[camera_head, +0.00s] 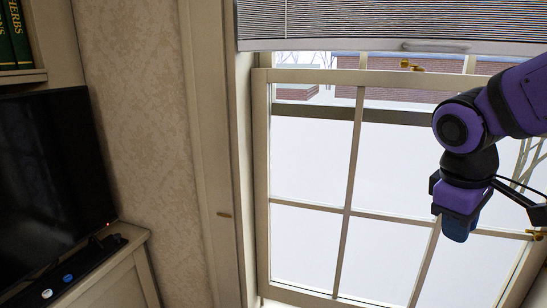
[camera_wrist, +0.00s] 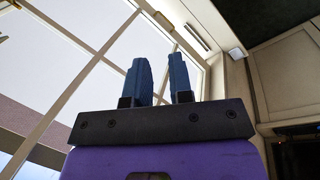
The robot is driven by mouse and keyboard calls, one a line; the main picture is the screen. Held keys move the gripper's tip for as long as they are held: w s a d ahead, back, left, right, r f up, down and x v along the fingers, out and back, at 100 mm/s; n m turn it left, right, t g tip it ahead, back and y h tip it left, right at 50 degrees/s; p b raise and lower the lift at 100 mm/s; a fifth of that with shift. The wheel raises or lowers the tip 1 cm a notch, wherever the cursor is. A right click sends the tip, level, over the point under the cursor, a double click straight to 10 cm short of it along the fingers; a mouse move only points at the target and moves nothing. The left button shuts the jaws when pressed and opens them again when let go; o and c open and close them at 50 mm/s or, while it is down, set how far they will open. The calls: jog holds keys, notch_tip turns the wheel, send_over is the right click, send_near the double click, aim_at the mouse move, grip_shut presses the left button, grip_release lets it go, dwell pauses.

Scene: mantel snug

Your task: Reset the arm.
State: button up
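My gripper (camera_wrist: 162,80) shows in the wrist view with two blue fingers standing up from a dark mount. A narrow gap shows between the fingers and nothing is held in it. In the head view my purple and black arm comes in from the right, in front of the window (camera_head: 349,150). My gripper (camera_head: 458,228) hangs at its lower end, and its blue fingertips point down. From the head view I cannot tell the gap between the fingers.
A blind (camera_head: 390,20) covers the window's top. At left, a dark television (camera_head: 50,170) stands on a cream cabinet (camera_head: 115,280), with small round items in front. Green books (camera_head: 12,35) stand on a shelf above. The patterned wall (camera_head: 140,130) lies between cabinet and window.

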jog(key=s+r+m+t+y, duration=0.2)
jog(key=s+r+m+t, duration=0.2)
jog(key=s+r+m, duration=0.2)
jog(key=shift+s+d+y, duration=0.15)
jog(key=shift+s+y, duration=0.25)
jog(key=shift+s, duration=0.6)
jog(key=shift+f, duration=0.1)
dwell(1.1)
